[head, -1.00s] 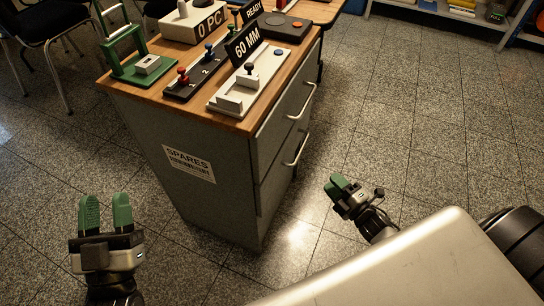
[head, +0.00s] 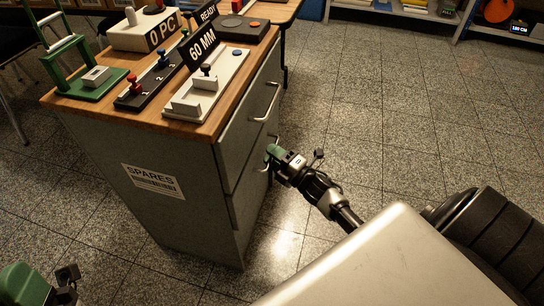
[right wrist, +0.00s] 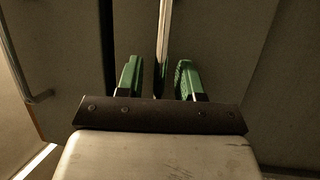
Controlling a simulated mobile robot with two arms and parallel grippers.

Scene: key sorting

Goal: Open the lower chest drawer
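The grey chest (head: 190,215) stands with its drawer side facing right, and both drawers look shut. The lower drawer front (head: 246,196) has a metal bar handle, mostly hidden behind my right gripper (head: 270,155) in the head view. In the right wrist view, that handle (right wrist: 163,40) runs between the two green fingers of my right gripper (right wrist: 159,80). The fingers are apart, with a gap showing beside the bar, so the gripper is open around it. My left gripper (head: 22,284) is cut off at the lower left corner of the head view, away from the chest.
The upper drawer handle (head: 266,103) is above my right gripper; another handle (right wrist: 38,97) shows at left in the wrist view. Fixtures and signs stand on the wooden top (head: 150,122). The tiled floor (head: 385,150) right of the chest is clear.

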